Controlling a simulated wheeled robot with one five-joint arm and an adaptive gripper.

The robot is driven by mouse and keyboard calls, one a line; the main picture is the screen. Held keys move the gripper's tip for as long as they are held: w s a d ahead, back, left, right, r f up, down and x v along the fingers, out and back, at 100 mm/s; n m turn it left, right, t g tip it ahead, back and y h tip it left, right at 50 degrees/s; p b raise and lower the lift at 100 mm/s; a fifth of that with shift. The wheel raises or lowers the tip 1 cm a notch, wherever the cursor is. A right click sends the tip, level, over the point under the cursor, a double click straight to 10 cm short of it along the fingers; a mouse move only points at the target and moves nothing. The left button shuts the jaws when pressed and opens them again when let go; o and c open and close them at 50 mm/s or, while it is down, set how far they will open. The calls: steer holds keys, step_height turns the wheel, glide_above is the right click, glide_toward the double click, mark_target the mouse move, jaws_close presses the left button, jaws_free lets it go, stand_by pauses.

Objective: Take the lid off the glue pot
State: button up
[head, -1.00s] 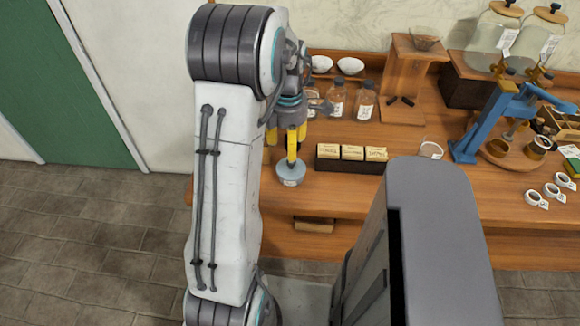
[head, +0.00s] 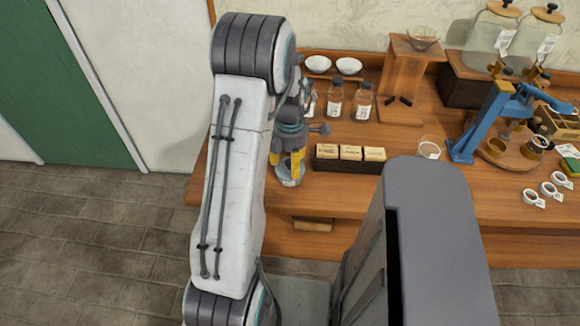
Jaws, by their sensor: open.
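A small grey-blue pot (head: 288,181) with a white label, which looks like the glue pot, stands near the front left of the wooden bench. My gripper (head: 287,165) points down directly over it. Its yellow fingers are apart, low around the top of the pot. The fingers and wrist hide most of the pot's top, so I cannot make out the lid or tell whether the fingers touch it.
A dark tray (head: 332,166) of labelled cards sits just right of the pot. Bottles (head: 335,101) and white bowls (head: 348,66) stand behind. A glass (head: 430,148) and a blue press (head: 490,120) are farther right. Bare bench lies in front of the tray.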

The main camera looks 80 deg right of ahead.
steer(key=shift+f, duration=0.1)
steer(key=shift+c, duration=0.2)
jaws_close()
stand_by(0.4)
